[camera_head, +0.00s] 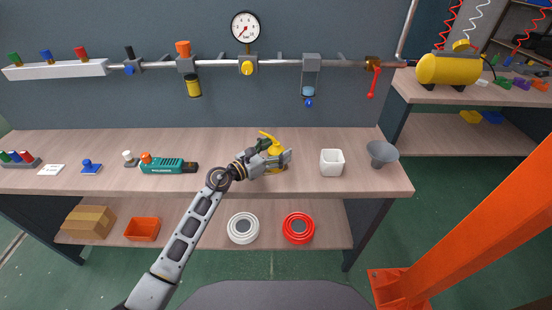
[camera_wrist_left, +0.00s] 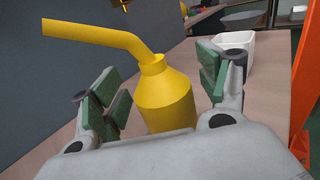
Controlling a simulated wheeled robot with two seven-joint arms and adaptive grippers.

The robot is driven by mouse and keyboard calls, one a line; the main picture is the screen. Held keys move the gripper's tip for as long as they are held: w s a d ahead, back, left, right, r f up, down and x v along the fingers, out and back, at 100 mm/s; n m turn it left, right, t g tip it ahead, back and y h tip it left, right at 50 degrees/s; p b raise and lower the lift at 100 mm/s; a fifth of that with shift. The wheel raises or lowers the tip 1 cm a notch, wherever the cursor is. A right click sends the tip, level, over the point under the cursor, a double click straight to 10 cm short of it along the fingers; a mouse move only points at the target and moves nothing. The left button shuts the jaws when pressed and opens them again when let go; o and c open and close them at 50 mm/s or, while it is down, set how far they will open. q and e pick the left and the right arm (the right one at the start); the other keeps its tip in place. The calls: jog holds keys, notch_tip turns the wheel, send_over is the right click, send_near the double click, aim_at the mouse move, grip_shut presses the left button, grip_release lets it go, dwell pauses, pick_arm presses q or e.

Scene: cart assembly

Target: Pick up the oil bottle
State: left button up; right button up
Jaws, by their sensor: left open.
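The oil bottle (camera_wrist_left: 165,98) is yellow with a long bent spout and stands upright on the wooden bench. In the head view the oil bottle (camera_head: 275,149) is partly hidden by my left gripper (camera_head: 279,156). In the left wrist view my left gripper (camera_wrist_left: 163,92) is open, with one green-padded finger on each side of the bottle's body. A gap shows between the bottle and the right finger; whether the left finger touches it I cannot tell. The lower part of the bottle is hidden behind the gripper's palm. My right gripper is not in view.
A white cup (camera_head: 332,162) and a grey funnel (camera_head: 382,154) stand right of the bottle. A green tool (camera_head: 162,166) lies to the left. A pipe with a gauge (camera_head: 246,27) and valves runs above the bench (camera_head: 310,185). An orange post (camera_head: 470,190) rises at right.

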aim_at(277, 145)
pick_arm(q)
jog(key=shift+c, duration=0.3)
jog(key=c, duration=1.2)
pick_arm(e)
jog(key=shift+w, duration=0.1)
pick_arm(q)
jog(key=shift+r, duration=0.15)
jog(key=shift+r, duration=0.55)
notch_tip(277, 145, up, 8)
jog(key=shift+f+p, duration=0.25)
jog(key=shift+p, duration=1)
jog(key=shift+r, duration=0.6)
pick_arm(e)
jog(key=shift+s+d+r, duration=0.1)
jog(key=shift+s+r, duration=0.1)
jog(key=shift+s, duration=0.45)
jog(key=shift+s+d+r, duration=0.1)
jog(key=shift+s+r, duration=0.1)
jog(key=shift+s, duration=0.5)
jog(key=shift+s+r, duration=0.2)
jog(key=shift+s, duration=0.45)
